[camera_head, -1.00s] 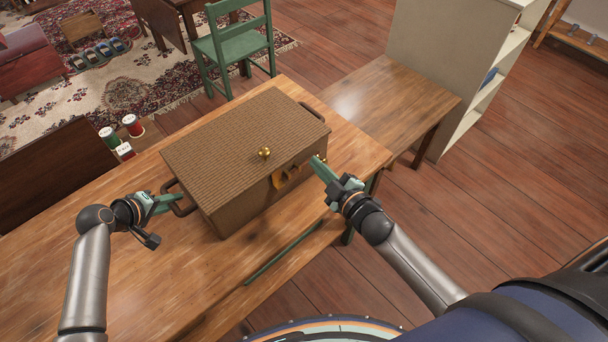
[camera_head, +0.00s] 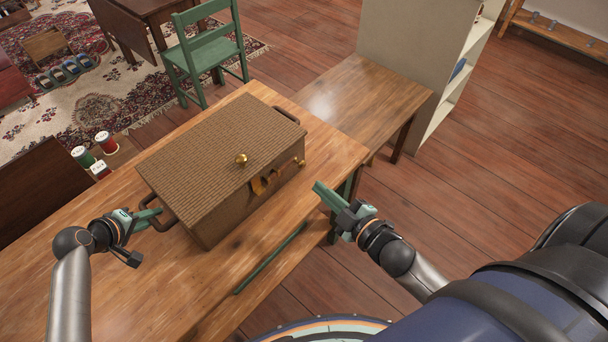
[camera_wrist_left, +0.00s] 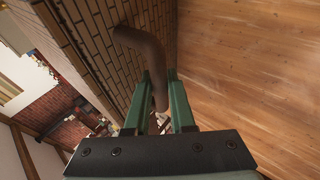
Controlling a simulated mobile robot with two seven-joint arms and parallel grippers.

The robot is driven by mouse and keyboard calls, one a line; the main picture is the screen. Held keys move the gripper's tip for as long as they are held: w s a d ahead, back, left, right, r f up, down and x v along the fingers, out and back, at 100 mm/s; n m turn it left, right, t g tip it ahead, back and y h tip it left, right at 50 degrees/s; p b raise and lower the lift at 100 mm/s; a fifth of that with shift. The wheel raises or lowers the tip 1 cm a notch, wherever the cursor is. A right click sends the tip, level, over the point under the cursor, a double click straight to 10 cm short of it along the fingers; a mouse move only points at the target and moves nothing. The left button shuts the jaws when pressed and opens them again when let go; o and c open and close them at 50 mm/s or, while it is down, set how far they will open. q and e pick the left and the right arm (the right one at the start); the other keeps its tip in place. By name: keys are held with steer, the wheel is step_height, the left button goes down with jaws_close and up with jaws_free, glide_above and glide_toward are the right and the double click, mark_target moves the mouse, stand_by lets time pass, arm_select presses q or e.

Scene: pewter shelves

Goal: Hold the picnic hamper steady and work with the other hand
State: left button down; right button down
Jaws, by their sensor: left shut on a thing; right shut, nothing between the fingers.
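The picnic hamper (camera_head: 215,150), a brown woven box with its lid down, stands on the wooden table. A brass knob (camera_head: 241,159) sits on the lid near its front edge. An orange-tan clasp (camera_head: 260,186) is on the front, and a small brass piece (camera_head: 300,162) shows near the front's right end. My left gripper (camera_head: 157,217) is shut on the hamper's left side handle (camera_head: 162,206); the left wrist view shows this dark curved handle (camera_wrist_left: 146,50) between the fingers. My right gripper (camera_head: 320,189) is shut and empty, apart from the hamper's front right corner.
The wooden table (camera_head: 120,255) is bare in front of the hamper. A lower wooden table (camera_head: 350,100) and a pale shelf unit (camera_head: 405,60) stand behind to the right. A green chair (camera_head: 207,50) is beyond the table.

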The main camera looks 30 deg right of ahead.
arm_select(q)
steer(key=c, duration=0.7)
jaws_free()
steer(key=shift+r, duration=0.1)
steer(key=v, duration=1.2)
